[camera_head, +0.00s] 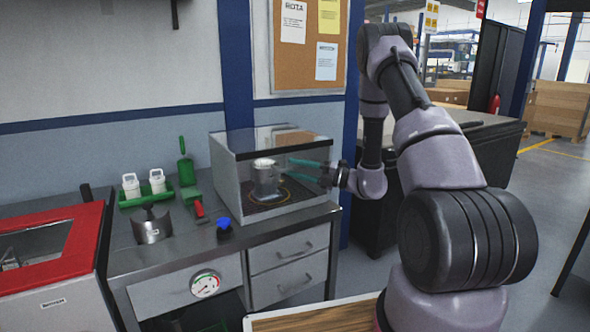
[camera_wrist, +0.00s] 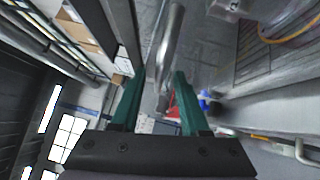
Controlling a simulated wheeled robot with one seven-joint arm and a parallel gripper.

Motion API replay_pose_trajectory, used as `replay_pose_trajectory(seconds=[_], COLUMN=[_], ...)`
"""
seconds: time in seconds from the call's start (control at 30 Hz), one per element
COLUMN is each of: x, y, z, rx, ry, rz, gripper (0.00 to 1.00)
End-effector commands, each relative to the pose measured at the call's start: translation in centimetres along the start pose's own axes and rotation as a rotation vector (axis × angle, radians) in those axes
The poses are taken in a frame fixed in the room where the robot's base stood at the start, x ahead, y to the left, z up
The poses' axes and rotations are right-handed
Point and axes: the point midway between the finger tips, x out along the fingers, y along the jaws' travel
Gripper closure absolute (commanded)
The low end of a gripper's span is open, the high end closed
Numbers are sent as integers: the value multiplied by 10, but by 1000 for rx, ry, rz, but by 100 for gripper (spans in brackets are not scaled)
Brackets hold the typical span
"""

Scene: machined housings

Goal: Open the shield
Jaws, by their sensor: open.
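The shield (camera_head: 285,147) is a clear box-like cover with a dark strip along its upper front edge, on the steel bench. It looks closed around a grey metal housing (camera_head: 266,180). My gripper (camera_head: 291,169) has two teal fingers, spread apart and pointing left, in front of the shield's right part. In the wrist view my gripper (camera_wrist: 160,74) is open, and a grey rounded bar (camera_wrist: 172,42) shows between its fingers. The bar looks like a handle; contact with the fingers cannot be told. Part of the housing shows at the top right of the wrist view.
Left of the shield stand a green tray (camera_head: 145,197) with white bottles, a curved metal part (camera_head: 152,227), a red-handled tool (camera_head: 199,209) and a blue knob-like item (camera_head: 224,226). A red-framed machine (camera_head: 50,255) is at far left. Drawers (camera_head: 285,281) are below the bench top.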

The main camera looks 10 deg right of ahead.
Motion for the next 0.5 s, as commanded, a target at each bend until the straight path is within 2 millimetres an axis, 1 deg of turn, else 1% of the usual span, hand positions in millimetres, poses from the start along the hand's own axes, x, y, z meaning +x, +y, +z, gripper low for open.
replay_pose_trajectory(seconds=[0.1,0.37,0.4,0.47,0.5], x=[7,8,8,8,8], y=[0,0,0,0,0], z=[0,0,0,0,0], rx=[-1,-1,-1,-1,-1], ry=[0,-1,0,0,0], rz=[0,0,0,0,0], gripper=[55,55,63,86,100])
